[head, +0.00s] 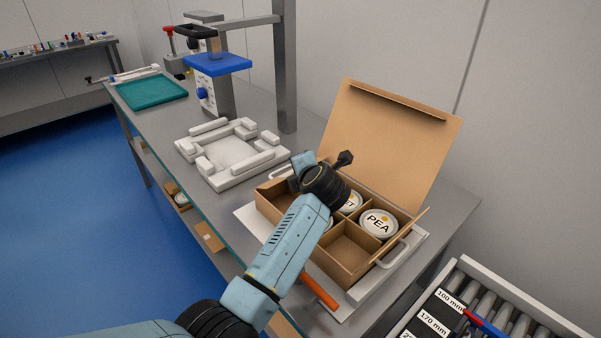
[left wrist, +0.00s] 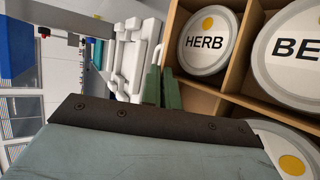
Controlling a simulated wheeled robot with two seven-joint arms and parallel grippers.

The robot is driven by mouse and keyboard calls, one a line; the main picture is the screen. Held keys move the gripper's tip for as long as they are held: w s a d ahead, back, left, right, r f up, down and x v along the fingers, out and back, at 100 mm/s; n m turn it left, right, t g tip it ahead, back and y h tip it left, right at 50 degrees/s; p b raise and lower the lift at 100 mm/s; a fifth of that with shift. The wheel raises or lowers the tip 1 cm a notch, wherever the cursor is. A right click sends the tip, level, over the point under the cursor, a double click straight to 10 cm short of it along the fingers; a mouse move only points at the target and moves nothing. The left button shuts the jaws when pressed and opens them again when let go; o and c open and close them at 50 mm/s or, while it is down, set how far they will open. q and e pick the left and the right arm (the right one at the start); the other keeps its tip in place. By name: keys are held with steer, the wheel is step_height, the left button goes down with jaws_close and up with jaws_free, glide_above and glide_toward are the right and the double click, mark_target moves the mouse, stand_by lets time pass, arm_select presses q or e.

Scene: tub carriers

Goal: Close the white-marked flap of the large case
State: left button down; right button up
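The large case is an open cardboard box (head: 348,251) with dividers. Its large flap (head: 390,128) stands up at the back. A small flap (head: 408,238) sticks up at the right end. I cannot make out a white mark on either flap. The left wrist view shows a HERB tub (left wrist: 208,40) and a partly cut-off BE-marked tub (left wrist: 297,50). My left gripper (left wrist: 162,87) is above the case's left part, its green fingertips close together with nothing seen between them. My right gripper is out of view.
The case rests on a white tray (head: 245,216) with handles on a grey table. A white fixture (head: 222,160) and a blue-topped press (head: 218,64) stand to the left. A roller conveyor (head: 520,325) is at the lower right. An orange bar (head: 320,291) lies in front.

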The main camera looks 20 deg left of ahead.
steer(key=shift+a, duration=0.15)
arm_select(q)
steer(key=shift+s+d+f+t+y+b, duration=0.1)
steer(key=shift+d+f+t+y+b, duration=0.05)
steer(key=shift+f+t+y+b, duration=0.2)
steer(key=shift+f, duration=0.15)
steer(key=shift+t, duration=0.25)
steer(key=c, duration=1.6)
jaws_free()
steer(key=shift+c, duration=0.2)
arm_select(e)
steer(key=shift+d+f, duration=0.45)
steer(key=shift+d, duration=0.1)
